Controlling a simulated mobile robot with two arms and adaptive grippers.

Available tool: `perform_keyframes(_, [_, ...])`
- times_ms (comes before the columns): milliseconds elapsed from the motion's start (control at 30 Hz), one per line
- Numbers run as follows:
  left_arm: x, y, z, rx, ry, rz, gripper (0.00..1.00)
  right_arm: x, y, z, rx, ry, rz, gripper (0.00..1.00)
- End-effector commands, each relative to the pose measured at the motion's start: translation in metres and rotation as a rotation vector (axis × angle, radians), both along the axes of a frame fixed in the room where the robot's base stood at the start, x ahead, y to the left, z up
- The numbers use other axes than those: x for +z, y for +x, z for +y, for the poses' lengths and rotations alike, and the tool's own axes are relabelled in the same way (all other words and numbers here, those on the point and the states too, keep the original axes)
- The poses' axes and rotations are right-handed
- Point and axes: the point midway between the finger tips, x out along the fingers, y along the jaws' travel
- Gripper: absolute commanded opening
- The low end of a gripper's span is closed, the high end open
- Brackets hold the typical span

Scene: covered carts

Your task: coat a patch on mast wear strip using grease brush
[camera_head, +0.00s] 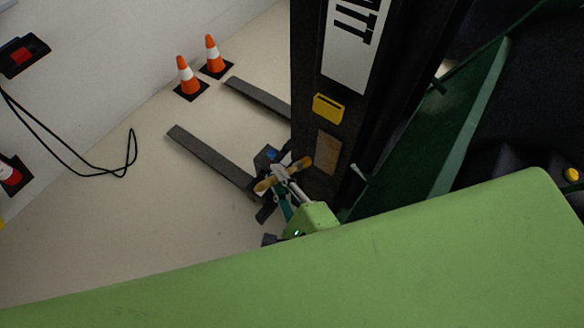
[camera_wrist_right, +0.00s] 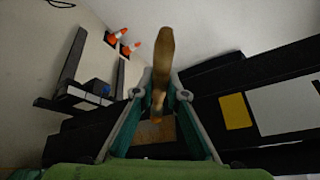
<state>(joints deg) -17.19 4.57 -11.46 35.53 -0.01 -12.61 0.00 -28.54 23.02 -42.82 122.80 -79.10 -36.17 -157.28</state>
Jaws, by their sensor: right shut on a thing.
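My right gripper (camera_head: 281,174) is shut on the grease brush, which has a tan wooden handle (camera_head: 265,186). In the right wrist view the gripper (camera_wrist_right: 158,95) holds the brush across its fingertips, with the thick handle (camera_wrist_right: 163,50) pointing up in the picture. The brush's other end (camera_head: 301,164) points toward the black mast (camera_head: 309,110). The mast wear strip (camera_head: 327,153) is a brown rectangle on the mast, below a yellow label. It also shows in the right wrist view (camera_wrist_right: 142,133), partly behind the brush end. Contact cannot be told. My left gripper is out of view.
Two dark forks (camera_head: 212,155) reach out left of the mast at floor level. Two orange cones (camera_head: 187,77) stand behind them by the white wall. A black cable (camera_head: 98,174) hangs at the left. A yellow label (camera_head: 328,108) sits above the strip. Floor at lower left is clear.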

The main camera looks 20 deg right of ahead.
Motion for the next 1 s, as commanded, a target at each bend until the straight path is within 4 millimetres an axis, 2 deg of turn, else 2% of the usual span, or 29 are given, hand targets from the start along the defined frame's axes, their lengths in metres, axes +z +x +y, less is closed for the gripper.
perform_keyframes(267, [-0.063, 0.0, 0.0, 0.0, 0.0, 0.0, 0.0, -0.057, 0.001, -0.004, -0.003, 0.006, -0.003, 0.0])
perform_keyframes(600, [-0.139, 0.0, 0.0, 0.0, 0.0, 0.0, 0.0, -0.142, -0.005, -0.011, 0.016, 0.006, -0.014, 0.0])
perform_keyframes(800, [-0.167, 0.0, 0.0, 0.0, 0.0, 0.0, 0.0, -0.179, -0.011, -0.015, 0.036, 0.004, -0.021, 0.0])
perform_keyframes(1000, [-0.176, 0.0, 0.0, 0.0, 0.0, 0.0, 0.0, -0.193, -0.013, -0.018, 0.039, 0.008, -0.025, 0.0])
